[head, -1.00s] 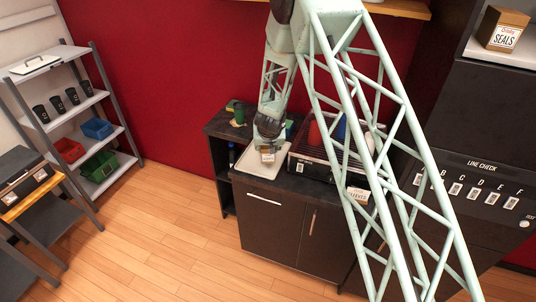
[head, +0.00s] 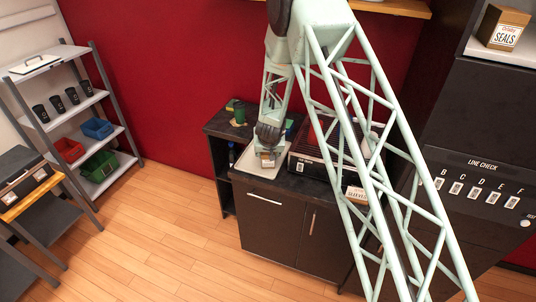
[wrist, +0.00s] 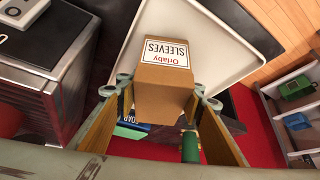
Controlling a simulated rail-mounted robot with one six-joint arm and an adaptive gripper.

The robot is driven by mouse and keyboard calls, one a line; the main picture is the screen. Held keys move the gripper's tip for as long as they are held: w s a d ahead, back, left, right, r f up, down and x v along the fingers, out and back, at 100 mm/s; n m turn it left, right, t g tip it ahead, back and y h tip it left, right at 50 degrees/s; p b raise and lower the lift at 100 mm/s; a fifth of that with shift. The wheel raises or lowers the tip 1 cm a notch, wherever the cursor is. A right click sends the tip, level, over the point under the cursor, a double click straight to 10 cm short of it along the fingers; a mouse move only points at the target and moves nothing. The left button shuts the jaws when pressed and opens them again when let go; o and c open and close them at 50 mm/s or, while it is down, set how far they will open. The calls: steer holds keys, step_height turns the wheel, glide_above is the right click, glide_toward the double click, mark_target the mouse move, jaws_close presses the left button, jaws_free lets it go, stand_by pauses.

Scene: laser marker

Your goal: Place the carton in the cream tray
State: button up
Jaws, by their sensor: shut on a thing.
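The carton (wrist: 165,75) is a brown box with a white label reading "Orlaby SLEEVES" in the wrist view. My gripper (wrist: 160,93) is shut on it, with a finger on each side. In the head view the carton (head: 267,160) shows small below my gripper (head: 268,150). The cream tray (head: 250,168) lies on the dark cabinet top, directly under the carton. In the wrist view the tray (wrist: 230,45) spreads behind the carton. I cannot tell whether the carton's underside touches the tray.
A dark slatted machine (head: 305,163) stands right of the tray, close to my gripper. A green cup (head: 239,117) stands at the counter's back left. A small labelled box (head: 357,194) shows behind my arm's lattice. A shelf rack (head: 75,110) stands far left; the floor between is clear.

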steer(key=o, duration=0.9)
steer(key=shift+r, duration=0.15)
steer(key=v, duration=1.2)
steer(key=shift+r, duration=0.1)
stand_by(0.8)
